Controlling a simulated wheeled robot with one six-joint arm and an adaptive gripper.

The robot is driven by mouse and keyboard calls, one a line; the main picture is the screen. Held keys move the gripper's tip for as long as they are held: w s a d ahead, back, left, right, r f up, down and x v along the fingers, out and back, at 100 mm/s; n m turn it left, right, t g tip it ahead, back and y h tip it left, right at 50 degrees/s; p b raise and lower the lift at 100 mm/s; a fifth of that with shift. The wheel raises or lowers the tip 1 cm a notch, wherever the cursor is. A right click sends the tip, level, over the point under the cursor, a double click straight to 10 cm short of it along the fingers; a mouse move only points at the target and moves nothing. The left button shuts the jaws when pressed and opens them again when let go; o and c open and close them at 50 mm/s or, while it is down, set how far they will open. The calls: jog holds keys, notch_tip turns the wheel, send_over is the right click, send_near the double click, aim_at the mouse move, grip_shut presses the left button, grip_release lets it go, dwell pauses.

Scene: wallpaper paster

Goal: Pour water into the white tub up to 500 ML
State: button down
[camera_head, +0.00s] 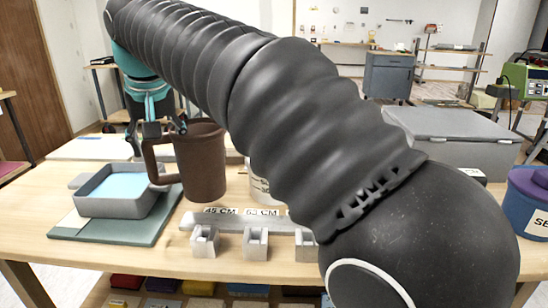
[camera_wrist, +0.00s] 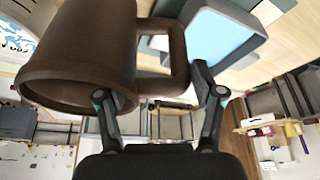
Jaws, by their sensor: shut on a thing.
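The tub (camera_head: 108,207) is light grey with a flat light-blue surface inside, at the left of the table in the head view. It sits on a green-grey board or scale (camera_head: 158,226). It also shows at the top of the wrist view (camera_wrist: 257,38). A brown mug-like pitcher (camera_head: 203,165) is just right of the tub, about upright, its handle toward the tub. My gripper (camera_head: 163,129) is shut on the pitcher's handle side from above. In the wrist view the pitcher (camera_wrist: 80,50) is at the left, with my gripper's fingers (camera_wrist: 158,88) around its handle. The pitcher's inside is hidden.
A strip with length labels and small grey blocks (camera_head: 256,243) lies at the table's front middle. A white labelled container (camera_head: 262,186) is partly hidden by my arm. A grey box (camera_head: 455,138) and a blue-purple container (camera_head: 530,203) are at the right.

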jog(key=shift+r, duration=0.1)
jog(key=shift+r, duration=2)
